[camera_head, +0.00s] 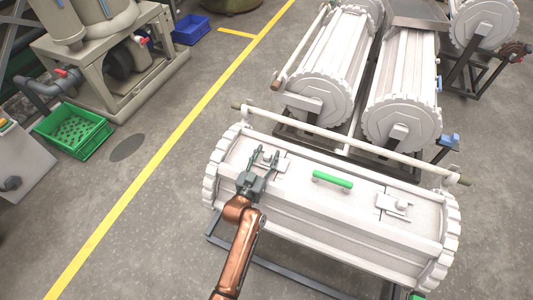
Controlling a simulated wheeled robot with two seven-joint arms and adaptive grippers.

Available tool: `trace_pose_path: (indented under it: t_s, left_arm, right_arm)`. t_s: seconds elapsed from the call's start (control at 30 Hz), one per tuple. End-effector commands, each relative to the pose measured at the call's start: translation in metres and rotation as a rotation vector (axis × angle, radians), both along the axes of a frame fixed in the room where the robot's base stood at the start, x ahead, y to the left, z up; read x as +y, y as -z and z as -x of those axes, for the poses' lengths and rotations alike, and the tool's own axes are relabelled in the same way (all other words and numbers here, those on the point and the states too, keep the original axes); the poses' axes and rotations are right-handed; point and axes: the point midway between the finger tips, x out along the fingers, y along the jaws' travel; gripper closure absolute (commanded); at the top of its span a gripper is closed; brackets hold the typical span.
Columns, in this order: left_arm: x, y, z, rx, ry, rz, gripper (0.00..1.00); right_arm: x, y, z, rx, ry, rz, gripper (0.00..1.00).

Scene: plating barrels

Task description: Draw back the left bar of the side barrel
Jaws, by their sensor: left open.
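The white side barrel (300,232) lies across the foreground with toothed end rings. Its lid has a green handle (332,180) in the middle. The left bar (283,164) is a small white latch with a knob on the left part of the lid. A similar right bar (396,204) sits on the right part. My left gripper (263,160) is open over the left bar, its dark fingers on either side of the knob. I cannot tell whether they touch it. Part of the left bar is hidden by the gripper. My right gripper is not in view.
A long pale rod (345,142) runs above the barrel's far edge. More white barrels (325,70) stand on frames behind. A green crate (73,133), a blue crate (190,29) and beige pump equipment (110,60) are at the left. The floor around the yellow line (150,165) is clear.

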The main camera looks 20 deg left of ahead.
Motion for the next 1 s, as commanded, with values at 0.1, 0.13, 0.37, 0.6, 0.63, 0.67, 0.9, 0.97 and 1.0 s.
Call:
trace_pose_path:
  t_s: [0.1, 0.13, 0.37, 0.6, 0.63, 0.67, 0.9, 0.97, 1.0]
  left_arm:
    - [-0.0025, -0.0002, -0.0006, 0.0, 0.003, 0.0, 0.61]
    - [-0.0026, -0.0002, -0.0007, 0.0, 0.003, 0.0, 0.63]
    - [-0.0012, 0.0001, -0.0003, 0.0, 0.001, 0.0, 0.79]
    - [-0.0002, 0.0003, 0.0001, 0.0, 0.0, 0.0, 0.95]
    - [-0.0001, 0.0004, 0.0002, 0.001, 0.0, 0.0, 0.97]
    - [-0.0001, 0.0004, 0.0002, 0.001, 0.0, 0.0, 0.99]
    - [0.0007, 0.0008, 0.0006, 0.001, -0.001, 0.001, 1.0]
    - [0.0008, 0.0008, 0.0006, 0.001, -0.001, 0.001, 1.0]
    - [0.0009, 0.0009, 0.0006, 0.001, -0.001, 0.0, 1.0]
  right_arm:
    - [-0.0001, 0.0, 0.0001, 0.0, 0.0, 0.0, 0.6]
    - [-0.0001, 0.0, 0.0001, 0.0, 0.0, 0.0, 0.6]
    - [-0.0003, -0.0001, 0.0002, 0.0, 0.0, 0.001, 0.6]
    - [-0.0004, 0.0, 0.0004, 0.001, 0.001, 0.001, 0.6]
    - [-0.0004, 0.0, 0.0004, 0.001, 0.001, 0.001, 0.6]
    - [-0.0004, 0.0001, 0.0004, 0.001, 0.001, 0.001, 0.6]
    - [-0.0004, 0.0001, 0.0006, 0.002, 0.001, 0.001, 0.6]
    - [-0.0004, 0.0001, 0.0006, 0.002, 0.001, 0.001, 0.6]
    - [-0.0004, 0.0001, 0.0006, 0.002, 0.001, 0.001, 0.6]
